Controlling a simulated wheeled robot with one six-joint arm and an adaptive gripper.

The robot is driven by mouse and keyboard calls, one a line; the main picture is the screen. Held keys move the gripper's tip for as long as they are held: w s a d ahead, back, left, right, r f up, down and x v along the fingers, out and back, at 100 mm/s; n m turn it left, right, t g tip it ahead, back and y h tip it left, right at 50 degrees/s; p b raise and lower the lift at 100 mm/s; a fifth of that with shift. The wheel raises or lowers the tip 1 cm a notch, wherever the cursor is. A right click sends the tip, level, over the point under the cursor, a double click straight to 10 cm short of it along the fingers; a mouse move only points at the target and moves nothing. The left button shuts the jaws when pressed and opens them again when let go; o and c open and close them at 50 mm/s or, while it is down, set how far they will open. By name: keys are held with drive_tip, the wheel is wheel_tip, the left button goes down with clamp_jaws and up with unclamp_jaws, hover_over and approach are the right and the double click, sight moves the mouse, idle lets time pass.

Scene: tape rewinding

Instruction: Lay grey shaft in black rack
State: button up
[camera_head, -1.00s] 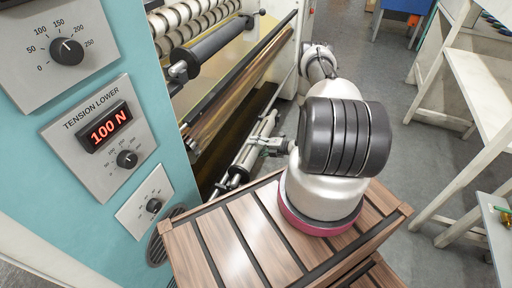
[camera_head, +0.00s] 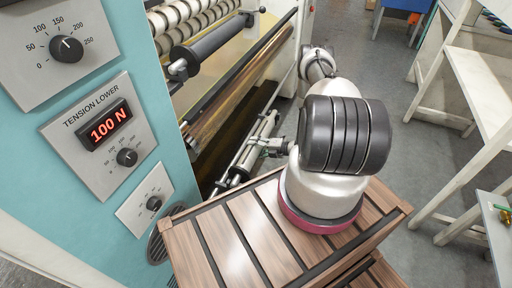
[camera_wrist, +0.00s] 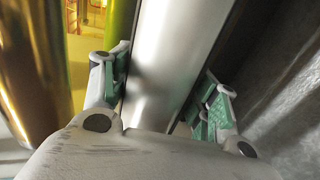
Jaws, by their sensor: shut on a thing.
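The grey shaft (camera_wrist: 178,45) is a smooth metallic cylinder running up through the middle of the wrist view. My gripper (camera_wrist: 164,92) has a green-padded finger on each side of it and is shut on it. In the head view my gripper (camera_head: 270,147) reaches left from my arm to the shaft (camera_head: 262,128), low at the front of the machine. The shaft lies slanted there, partly hidden by the gripper. I cannot pick out the black rack with certainty in either view.
The teal machine panel (camera_head: 95,75) with dials stands at left. A black roller (camera_head: 210,47) and a bronze-coloured roll (camera_head: 235,95) lie above and behind the shaft. A slatted wooden surface (camera_head: 236,255) is below my arm. Pale tables (camera_head: 480,90) stand at right, with grey floor between.

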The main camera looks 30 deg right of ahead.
drive_tip(key=shift+f, duration=0.2)
drive_tip(key=o, duration=1.5)
drive_tip(key=shift+f, duration=0.1)
drive_tip(key=v, duration=1.2)
